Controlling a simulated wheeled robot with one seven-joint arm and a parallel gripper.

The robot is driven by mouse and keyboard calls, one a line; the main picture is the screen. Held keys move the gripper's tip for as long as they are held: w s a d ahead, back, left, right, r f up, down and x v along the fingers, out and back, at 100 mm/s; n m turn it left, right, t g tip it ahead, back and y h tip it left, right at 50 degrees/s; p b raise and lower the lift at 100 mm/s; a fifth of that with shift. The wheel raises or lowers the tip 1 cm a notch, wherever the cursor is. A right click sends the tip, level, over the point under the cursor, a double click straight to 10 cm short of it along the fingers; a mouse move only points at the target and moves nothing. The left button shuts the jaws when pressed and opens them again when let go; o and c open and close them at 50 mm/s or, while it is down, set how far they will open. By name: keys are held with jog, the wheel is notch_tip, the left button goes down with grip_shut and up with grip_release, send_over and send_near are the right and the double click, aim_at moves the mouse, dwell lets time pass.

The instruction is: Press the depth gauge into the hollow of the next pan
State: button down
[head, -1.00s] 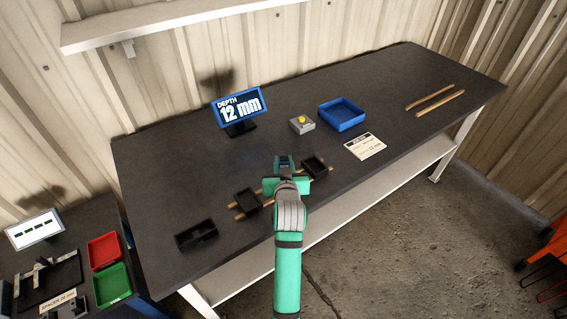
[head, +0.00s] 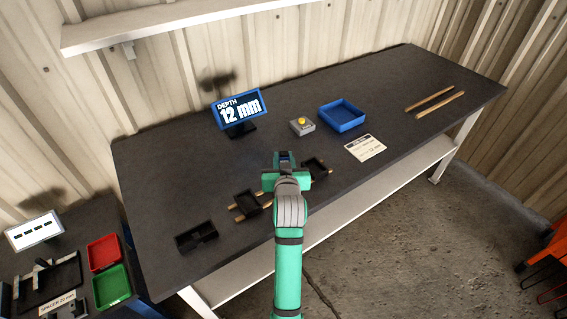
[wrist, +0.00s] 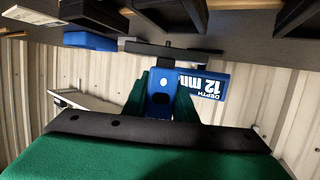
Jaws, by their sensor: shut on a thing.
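My gripper (head: 284,165) is shut on the depth gauge (wrist: 160,92), a blue block with a round white spot and a dark crossbar. The gauge also shows as a small blue end in the head view (head: 284,156). A black open pan (head: 248,203) lies across two wooden rails to the left of my gripper. Another black pan (head: 318,168) lies on the rails to the right, partly hidden by the gripper. A dark pan-like shape (wrist: 168,12) is close to the gauge's crossbar in the wrist view. I cannot tell whether they touch.
A black divided box (head: 197,236) stands at the bench's left front. The depth display (head: 240,108) reads 12 mm. A yellow-button box (head: 302,124), blue tray (head: 342,116) and white card (head: 365,148) stand further right. Two bare wooden rails (head: 435,101) lie far right.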

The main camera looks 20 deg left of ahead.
aim_at(284, 153)
jog(key=shift+r, duration=2.15)
